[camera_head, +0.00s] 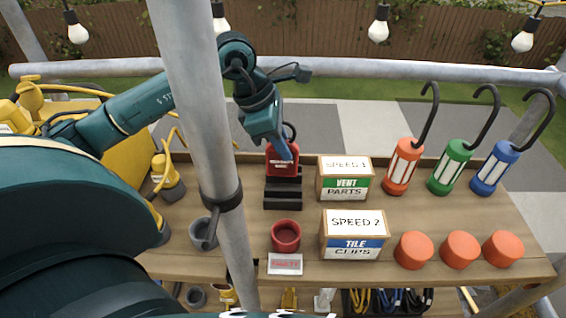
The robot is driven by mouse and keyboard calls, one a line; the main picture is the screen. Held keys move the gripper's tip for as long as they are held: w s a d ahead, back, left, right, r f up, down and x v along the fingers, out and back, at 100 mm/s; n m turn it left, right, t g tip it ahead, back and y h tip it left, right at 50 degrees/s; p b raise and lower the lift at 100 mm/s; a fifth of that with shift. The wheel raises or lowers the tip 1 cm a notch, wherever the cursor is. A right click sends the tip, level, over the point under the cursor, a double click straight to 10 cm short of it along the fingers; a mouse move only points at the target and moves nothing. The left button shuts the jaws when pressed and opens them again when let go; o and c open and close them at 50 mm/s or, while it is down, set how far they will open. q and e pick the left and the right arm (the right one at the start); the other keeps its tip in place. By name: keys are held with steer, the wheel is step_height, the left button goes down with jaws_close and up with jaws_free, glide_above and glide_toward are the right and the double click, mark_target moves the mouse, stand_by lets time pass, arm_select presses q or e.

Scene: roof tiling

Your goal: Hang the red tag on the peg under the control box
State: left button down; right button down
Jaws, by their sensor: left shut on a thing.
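The red tag (283,164), with pale print on its face and a dark loop at its top, is upright at a stepped black stand (283,188) on the wooden shelf. My left gripper (277,147) comes down from above and is shut on the tag's upper part. I cannot tell whether the tag still rests in the stand. I cannot make out the control box or its peg here. My right gripper is not in view.
Right of the stand are a vent parts box (345,179), a tile clips box (353,235), red, green and blue hooked lamps, and several orange round pieces (413,250). A red cup (286,236) stands in front. A grey pole (200,120) rises left of the stand.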

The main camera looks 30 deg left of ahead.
mark_target(280, 174)
arm_select(q)
step_height(280, 174, down, 9)
steer(key=shift+f, duration=0.35)
stand_by(0.3)
steer(key=shift+f, duration=0.2)
steer(key=c, duration=1.4)
jaws_free()
steer(key=shift+r, duration=0.1)
